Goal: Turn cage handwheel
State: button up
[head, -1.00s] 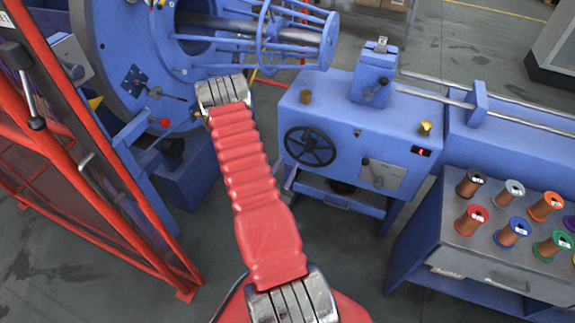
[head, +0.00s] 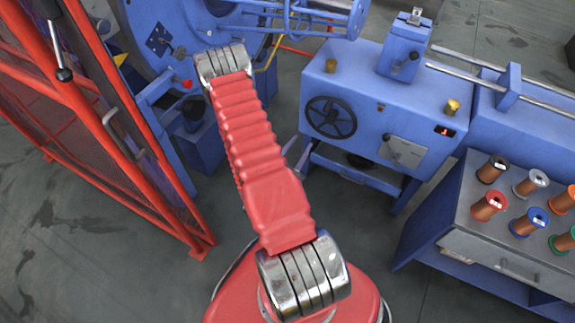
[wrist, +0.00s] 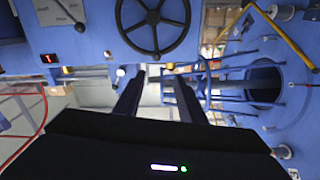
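The cage handwheel, a black spoked wheel (head: 331,117), sits on the front of the blue machine box. It also shows upside down at the top of the wrist view (wrist: 152,18). My gripper (wrist: 157,72) shows in the wrist view with its two dark fingers apart and nothing between them. The fingertips point toward the box below the wheel in that picture and do not appear to touch the wheel. In the head view my gripper is hidden behind my arm.
A red mesh guard (head: 95,130) stands at the left. A blue round cage frame (head: 300,15) is at the top. A lever plate (head: 403,151) is right of the wheel. A bench with several wire spools (head: 488,205) is at the right. Grey floor lies between.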

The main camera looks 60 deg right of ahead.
jog(key=s+a, duration=0.1)
jog(key=a, duration=0.7)
jog(key=shift+a, duration=0.25)
